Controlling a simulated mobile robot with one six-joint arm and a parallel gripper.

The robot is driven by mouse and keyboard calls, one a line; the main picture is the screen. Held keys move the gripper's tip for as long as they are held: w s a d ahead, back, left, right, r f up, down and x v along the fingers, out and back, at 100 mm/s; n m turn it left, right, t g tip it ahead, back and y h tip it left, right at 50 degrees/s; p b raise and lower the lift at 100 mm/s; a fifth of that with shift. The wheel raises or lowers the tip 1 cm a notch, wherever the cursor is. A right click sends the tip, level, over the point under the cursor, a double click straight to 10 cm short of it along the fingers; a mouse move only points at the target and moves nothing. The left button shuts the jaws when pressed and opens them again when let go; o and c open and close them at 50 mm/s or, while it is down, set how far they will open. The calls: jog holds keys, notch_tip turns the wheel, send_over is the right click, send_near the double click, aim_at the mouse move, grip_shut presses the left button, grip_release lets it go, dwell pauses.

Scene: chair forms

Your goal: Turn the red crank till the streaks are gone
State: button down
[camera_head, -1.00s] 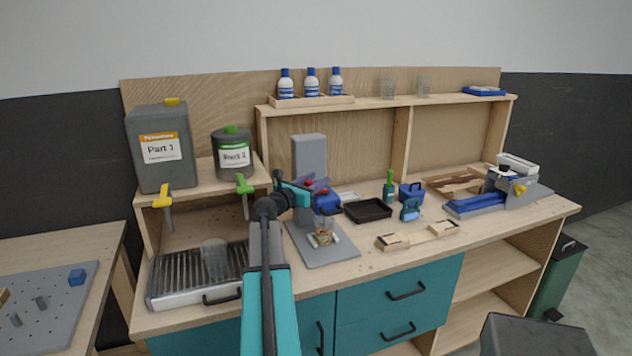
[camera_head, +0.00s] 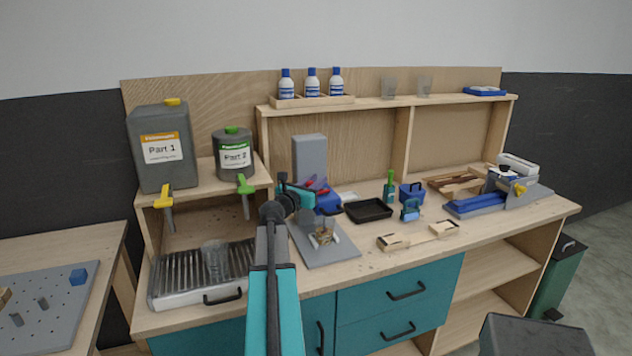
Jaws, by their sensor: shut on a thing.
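A mixing stand with a grey column (camera_head: 310,158) and a flat grey base (camera_head: 334,255) stands on the bench. Its blue head (camera_head: 329,204) carries the red crank (camera_head: 322,188), which is largely hidden by my gripper. My gripper (camera_head: 312,189) is shut on the crank at the top of the head, reaching in from the front left. A clear cup (camera_head: 322,232) stands on the base under the head. It holds amber and pale material that looks uneven; the streaks are too small to make out well.
A black tray (camera_head: 368,211), a green bottle (camera_head: 389,187) and small blue items (camera_head: 410,193) sit right of the stand. A ribbed drain tray (camera_head: 170,277) with an upturned glass (camera_head: 214,260) is at left. Two canisters (camera_head: 162,150) stand on the shelf above it.

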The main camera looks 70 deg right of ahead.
jog(key=shift+s+a+n+t+p, duration=0.1)
jog(key=shift+a+n+t+p, duration=0.15)
jog(key=shift+n+t+p, duration=0.8)
jog(key=shift+s+a+n+t+p, duration=0.1)
jog(key=shift+a+n+t, duration=0.15)
jog(key=shift+n+t, duration=0.85)
jog(key=shift+s+a+n+t+y+p, duration=0.15)
jog(key=shift+n+t+p, duration=0.35)
jog(key=shift+t, duration=0.75)
jog(key=shift+w+a+n+t+y+p, duration=0.15)
jog(key=shift+n+t+p, duration=0.35)
jog(key=shift+t, duration=0.7)
